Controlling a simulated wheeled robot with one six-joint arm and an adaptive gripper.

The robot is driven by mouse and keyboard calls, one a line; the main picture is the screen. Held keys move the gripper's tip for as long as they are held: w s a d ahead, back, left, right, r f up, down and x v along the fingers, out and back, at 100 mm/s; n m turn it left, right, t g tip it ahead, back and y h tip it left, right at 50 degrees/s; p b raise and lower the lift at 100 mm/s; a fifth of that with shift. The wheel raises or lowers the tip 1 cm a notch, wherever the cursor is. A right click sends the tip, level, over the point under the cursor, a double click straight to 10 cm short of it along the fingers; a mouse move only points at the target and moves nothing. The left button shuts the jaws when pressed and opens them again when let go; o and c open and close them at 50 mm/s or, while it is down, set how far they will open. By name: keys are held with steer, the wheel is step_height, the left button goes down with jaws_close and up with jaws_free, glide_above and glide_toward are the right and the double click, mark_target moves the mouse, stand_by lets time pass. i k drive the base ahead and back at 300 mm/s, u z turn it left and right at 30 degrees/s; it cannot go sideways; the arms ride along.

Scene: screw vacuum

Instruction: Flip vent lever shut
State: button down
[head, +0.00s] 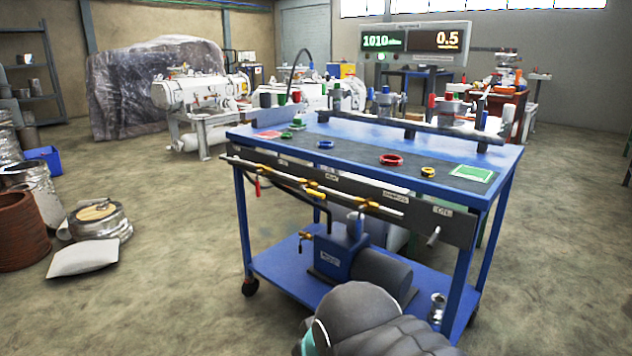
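A blue wheeled bench (352,150) stands ahead, with a dark front panel (345,181) carrying a pale pipe and brass valves. One brass valve (312,188) sits mid-panel, and another (365,206) is to its right. A red handle (257,187) hangs down at the panel's left end. A small silver lever (433,236) sits tilted at the right end. The labels are too small to read surely, so I cannot tell which is the vent lever. My gripper is out of view.
A pump (365,262) sits on the bench's lower shelf. Coloured rings, including a red one (391,160), lie on top. A display (412,40) reads 1010 and 0.5. Floor between is clear. My arm shows bottom centre.

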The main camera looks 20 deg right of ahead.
mark_target(302, 188)
steer(key=k, duration=0.65)
steer(key=z, duration=0.45)
steer(key=i, duration=1.2)
steer(key=z, duration=0.45)
